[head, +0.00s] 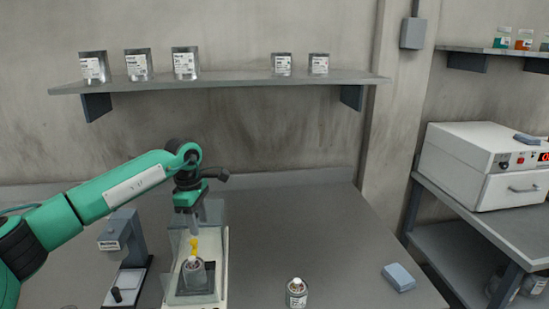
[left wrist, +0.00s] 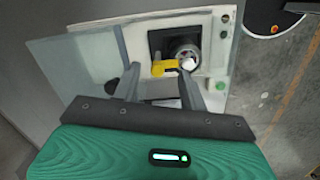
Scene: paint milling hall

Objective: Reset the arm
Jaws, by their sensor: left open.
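My left arm reaches in from the left in the head view. Its gripper (head: 194,228) points down, open, above a white machine (head: 223,262) with clear panels. The left wrist view shows the two fingers (left wrist: 160,82) spread apart with nothing held between them. A yellow part (head: 193,245) lies just beyond the fingertips; it also shows in the left wrist view (left wrist: 165,67). A metal can (head: 195,275) sits inside the machine, below the yellow part; its round top shows in the left wrist view (left wrist: 187,56). My right gripper is not in view.
A grey instrument (head: 124,240) stands left of the machine. A shelf (head: 235,82) with several cans hangs above. The bench middle (head: 290,225) is clear. A white oven (head: 470,160) stands at right.

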